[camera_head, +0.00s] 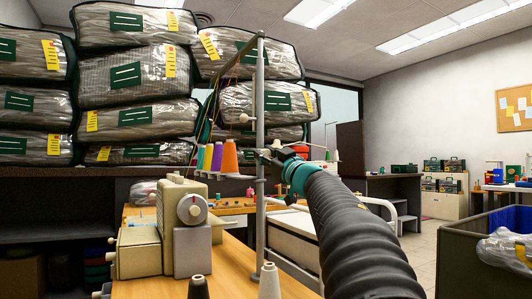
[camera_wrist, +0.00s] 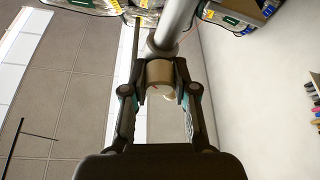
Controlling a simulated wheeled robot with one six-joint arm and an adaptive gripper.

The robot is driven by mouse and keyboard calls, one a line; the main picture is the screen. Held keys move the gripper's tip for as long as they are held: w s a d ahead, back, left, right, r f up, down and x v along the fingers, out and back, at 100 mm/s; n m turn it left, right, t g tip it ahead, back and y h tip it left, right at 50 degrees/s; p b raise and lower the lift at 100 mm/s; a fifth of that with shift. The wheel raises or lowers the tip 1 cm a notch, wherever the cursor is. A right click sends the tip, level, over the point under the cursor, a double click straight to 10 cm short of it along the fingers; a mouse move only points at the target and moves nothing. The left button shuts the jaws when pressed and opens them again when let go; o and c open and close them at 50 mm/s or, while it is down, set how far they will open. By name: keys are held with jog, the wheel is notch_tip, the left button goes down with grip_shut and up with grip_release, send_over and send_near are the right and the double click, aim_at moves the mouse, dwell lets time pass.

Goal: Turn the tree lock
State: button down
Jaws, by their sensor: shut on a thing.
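My gripper (camera_head: 273,153) reaches the post from the right, at mid-height. In the wrist view my gripper (camera_wrist: 160,82) has its two fingers on either side of a tan, round lock (camera_wrist: 160,72) and is shut on it. The lock sits against the grey post, which also shows in the wrist view (camera_wrist: 179,25). In the head view the lock is mostly hidden by my gripper.
A cream sewing machine (camera_head: 185,222) stands left of the post. Coloured thread cones (camera_head: 230,156) stand close beside the post, left of my gripper. Bagged comforters (camera_head: 135,75) are stacked behind. A grey bin (camera_head: 470,250) is at the right. Open floor lies between.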

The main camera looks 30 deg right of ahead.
jog(key=shift+n, duration=0.5)
jog(key=c, duration=0.9)
grip_release()
jog(key=v, duration=1.2)
jog(key=shift+d+f, duration=0.1)
